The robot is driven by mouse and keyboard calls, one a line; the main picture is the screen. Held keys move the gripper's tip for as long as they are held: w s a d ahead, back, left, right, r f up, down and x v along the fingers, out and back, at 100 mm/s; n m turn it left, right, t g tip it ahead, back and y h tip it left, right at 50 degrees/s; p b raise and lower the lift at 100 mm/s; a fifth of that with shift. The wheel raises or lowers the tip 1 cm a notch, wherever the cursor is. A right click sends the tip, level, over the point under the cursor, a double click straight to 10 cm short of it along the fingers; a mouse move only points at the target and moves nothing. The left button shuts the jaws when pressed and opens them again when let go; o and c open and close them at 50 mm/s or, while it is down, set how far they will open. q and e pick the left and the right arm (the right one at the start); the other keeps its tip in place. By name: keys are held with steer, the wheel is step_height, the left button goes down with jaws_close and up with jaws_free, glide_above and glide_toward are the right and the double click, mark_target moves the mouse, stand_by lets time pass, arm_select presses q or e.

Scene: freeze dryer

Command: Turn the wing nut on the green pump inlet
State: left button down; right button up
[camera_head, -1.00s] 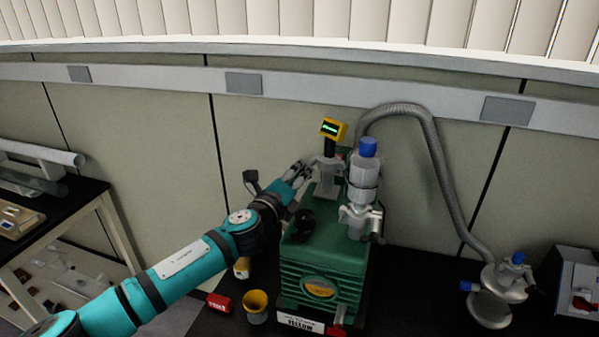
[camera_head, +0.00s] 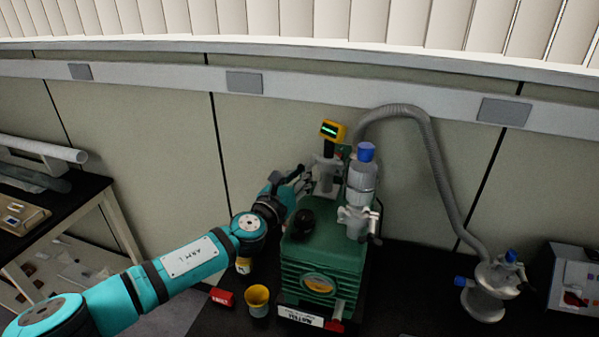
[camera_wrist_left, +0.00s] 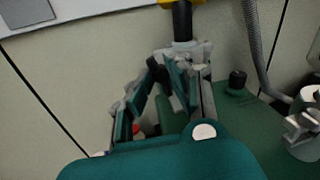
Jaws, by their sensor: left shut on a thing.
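The green pump (camera_head: 325,250) stands on the dark bench. Its rear inlet fitting (camera_head: 326,174) is grey metal and carries a yellow-topped gauge (camera_head: 332,131); the fitting also shows in the left wrist view (camera_wrist_left: 186,54). My left gripper (camera_head: 303,177) reaches in from the left, beside the fitting. In the left wrist view its fingers (camera_wrist_left: 170,78) come together just below the clamp on the fitting. They are shut on the wing nut, which they mostly hide. My right gripper is in neither view.
A grey bottle-like trap with a blue cap (camera_head: 365,152) stands on the pump, right of the gauge. A grey hose (camera_head: 432,155) arches to a metal fitting (camera_head: 487,295).

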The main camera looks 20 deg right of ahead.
arm_select(q)
steer(key=m+p, duration=0.2)
steer(key=m, duration=0.4)
steer(key=shift+s+m+p, duration=0.1)
steer(key=shift+m+p, duration=0.2)
steer(key=shift+p, duration=0.05)
steer(key=m+p, duration=0.1)
steer(key=m, duration=0.2)
steer(key=shift+m+p, duration=0.3)
steer(key=m+p, duration=0.1)
steer(key=m, duration=0.1)
steer(key=shift+f+m, duration=0.1)
steer(key=shift+m, duration=0.3)
steer(key=m, duration=0.2)
steer(key=shift+m, duration=2.1)
steer(key=c, duration=1.2)
jaws_free()
